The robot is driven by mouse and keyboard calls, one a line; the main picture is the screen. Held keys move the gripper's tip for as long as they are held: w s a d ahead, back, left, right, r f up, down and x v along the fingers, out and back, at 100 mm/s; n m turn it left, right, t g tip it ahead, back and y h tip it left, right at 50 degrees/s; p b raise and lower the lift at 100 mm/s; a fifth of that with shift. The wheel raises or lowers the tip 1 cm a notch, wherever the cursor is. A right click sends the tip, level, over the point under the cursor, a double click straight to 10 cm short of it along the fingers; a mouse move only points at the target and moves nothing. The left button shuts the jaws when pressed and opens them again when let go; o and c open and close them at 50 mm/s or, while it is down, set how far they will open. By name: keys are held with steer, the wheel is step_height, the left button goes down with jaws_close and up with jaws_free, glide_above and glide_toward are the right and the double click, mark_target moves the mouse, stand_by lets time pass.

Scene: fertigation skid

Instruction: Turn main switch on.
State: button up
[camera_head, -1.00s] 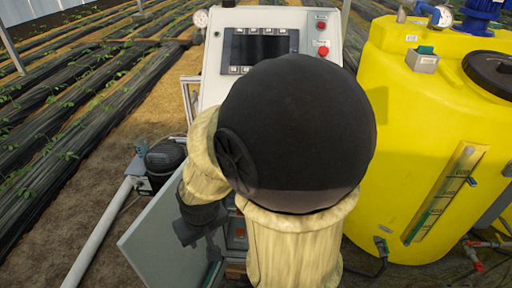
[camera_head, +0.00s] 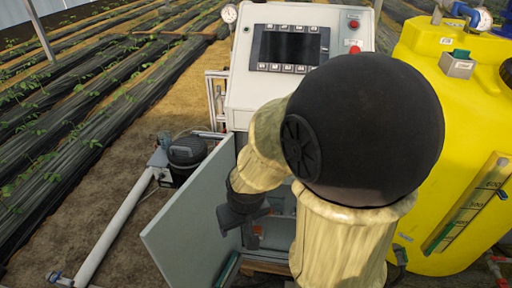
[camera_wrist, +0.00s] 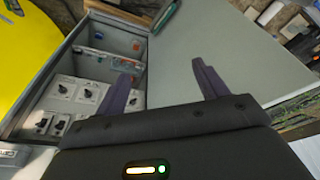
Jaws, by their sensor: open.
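The control cabinet (camera_head: 238,112) stands ahead with its lower door (camera_head: 190,232) swung open to the left. The wrist view shows the cabinet's inside, with several black rotary switches (camera_wrist: 62,88) on white plates; which one is the main switch I cannot tell. My gripper (camera_wrist: 163,85) is open and empty, with its two fingers apart in front of the cabinet opening and the inner face of the open door (camera_wrist: 235,45).
A screen (camera_head: 290,46) and a red button (camera_head: 354,44) are on the cabinet's sloped top. A yellow tank (camera_head: 415,60) stands close on the right. A pump (camera_head: 187,152) and white pipe (camera_head: 115,232) lie left of the door.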

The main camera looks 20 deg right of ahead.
steer(key=w+d+f+n+t+h+b, duration=0.1)
steer(key=w+d+f+n+t+h, duration=0.2)
steer(key=w+f, duration=0.4)
steer(key=w+d+f+n+t+h+b, duration=0.1)
steer(key=w+d+f+n+h, duration=0.1)
steer(key=w+d+f+n, duration=0.45)
steer(key=w+d+r+n+t+h+b, duration=0.1)
steer(key=w+r+n+t+h, duration=0.3)
steer(key=w+n+t, duration=0.4)
steer(key=shift+w+n+h+b, duration=0.25)
steer(key=shift+n+h, duration=0.25)
steer(key=shift+n, duration=0.65)
steer(key=shift+d, duration=0.15)
steer(key=p+x, duration=0.3)
steer(key=x, duration=1.4)
steer(key=shift+w, duration=0.15)
steer(key=shift+r, duration=0.1)
steer(key=shift+c, duration=0.2)
steer(key=c, duration=0.9)
